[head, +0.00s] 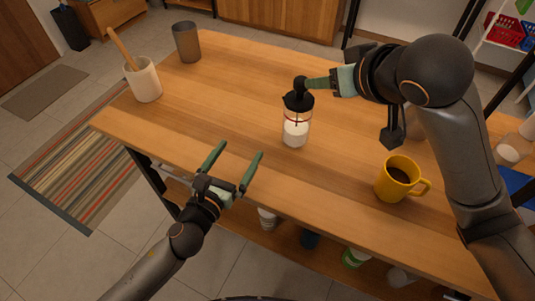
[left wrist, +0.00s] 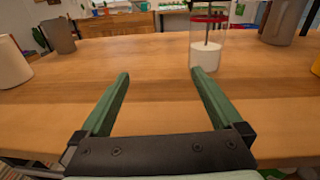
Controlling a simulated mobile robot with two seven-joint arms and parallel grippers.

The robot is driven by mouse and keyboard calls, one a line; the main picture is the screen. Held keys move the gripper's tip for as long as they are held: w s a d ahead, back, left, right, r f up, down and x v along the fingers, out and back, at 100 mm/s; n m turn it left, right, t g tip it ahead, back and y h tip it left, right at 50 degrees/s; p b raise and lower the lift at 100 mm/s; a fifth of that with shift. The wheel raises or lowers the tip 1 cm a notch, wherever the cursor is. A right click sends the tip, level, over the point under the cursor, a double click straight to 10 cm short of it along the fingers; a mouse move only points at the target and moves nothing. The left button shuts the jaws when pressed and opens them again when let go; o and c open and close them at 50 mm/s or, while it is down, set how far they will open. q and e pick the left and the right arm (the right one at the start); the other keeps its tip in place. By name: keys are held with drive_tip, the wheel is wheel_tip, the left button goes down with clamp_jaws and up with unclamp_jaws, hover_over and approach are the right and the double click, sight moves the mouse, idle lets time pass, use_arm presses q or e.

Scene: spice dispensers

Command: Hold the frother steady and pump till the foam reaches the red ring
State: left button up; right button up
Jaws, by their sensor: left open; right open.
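The frother (head: 296,130) is a clear glass jar with a black lid, a plunger knob (head: 300,83) and a red ring, upright on the table. White contents fill its lower part, below the red ring; it also shows in the left wrist view (left wrist: 206,56), top cut off. My right gripper (head: 313,84) is open with its fingertips at the knob; I cannot tell whether they touch it. My left gripper (head: 236,153) is open and empty at the table's front edge, short of the jar; in the left wrist view (left wrist: 160,73) the jar stands beyond its right finger.
A yellow mug (head: 393,184) with dark liquid stands right of the frother, near the front edge. A white crock (head: 146,84) with a wooden spoon and a grey cup (head: 187,45) stand at the far left. The wooden table (head: 220,105) is clear between them and the frother.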

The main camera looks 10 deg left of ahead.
sight(297, 123)
use_arm(q)
drive_tip(key=d+m+h, duration=0.1)
drive_tip(key=d, duration=0.1)
drive_tip(key=d+m+h, duration=0.1)
drive_tip(key=d, duration=0.1)
drive_tip(key=d+m+g+h, duration=0.1)
drive_tip(key=d, duration=0.2)
drive_tip(key=shift+w+r+h, duration=0.3)
drive_tip(key=shift+h, duration=0.1)
drive_tip(key=x, duration=1.2)
drive_tip(key=shift+w, duration=0.15)
drive_tip(key=shift+c, duration=0.4)
drive_tip(key=c, duration=1.4)
drive_tip(key=shift+c, duration=0.2)
